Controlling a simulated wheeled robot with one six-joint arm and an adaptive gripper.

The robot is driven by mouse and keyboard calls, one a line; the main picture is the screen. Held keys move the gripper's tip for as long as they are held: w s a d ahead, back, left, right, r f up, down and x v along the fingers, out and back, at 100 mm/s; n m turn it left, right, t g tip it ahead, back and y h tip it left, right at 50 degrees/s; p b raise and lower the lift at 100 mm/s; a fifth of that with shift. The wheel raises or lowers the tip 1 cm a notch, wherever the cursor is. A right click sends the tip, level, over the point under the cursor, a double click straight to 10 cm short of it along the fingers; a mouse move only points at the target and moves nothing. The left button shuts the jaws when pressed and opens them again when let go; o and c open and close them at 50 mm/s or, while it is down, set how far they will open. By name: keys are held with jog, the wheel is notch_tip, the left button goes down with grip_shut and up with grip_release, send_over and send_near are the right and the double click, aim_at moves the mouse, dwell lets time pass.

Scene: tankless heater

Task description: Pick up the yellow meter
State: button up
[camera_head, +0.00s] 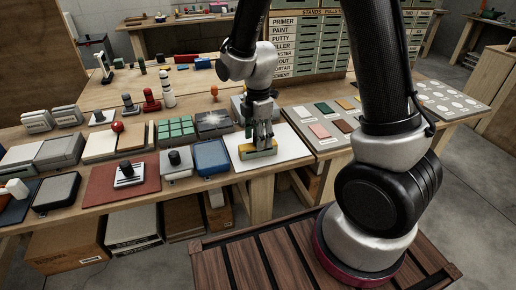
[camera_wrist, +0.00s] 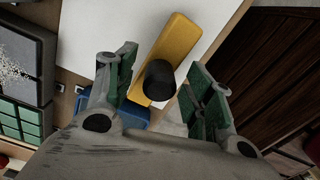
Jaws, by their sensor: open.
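The yellow meter (camera_head: 259,154), a long yellow block with a black knob, lies on a white sheet (camera_head: 285,150) near the bench's front edge. The wrist view shows the yellow meter (camera_wrist: 176,43) lengthwise, its black knob (camera_wrist: 160,80) between my fingers. My gripper (camera_head: 262,135) is right above the meter in the head view. In the wrist view my gripper (camera_wrist: 160,70) is open, with green-padded fingers on either side of the knob. Clear gaps show at both sides; I cannot tell how far down the fingertips reach.
A blue-framed device (camera_head: 211,157) sits just left of the white sheet; it also shows in the wrist view (camera_wrist: 92,104). A grey board with colour samples (camera_head: 330,125) lies to the right. Several devices crowd the bench to the left. A red mat (camera_head: 105,190) lies among them.

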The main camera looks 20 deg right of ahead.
grip_shut()
jog(key=shift+r, duration=0.1)
notch_tip(320, 180, up, 10)
dwell(0.6)
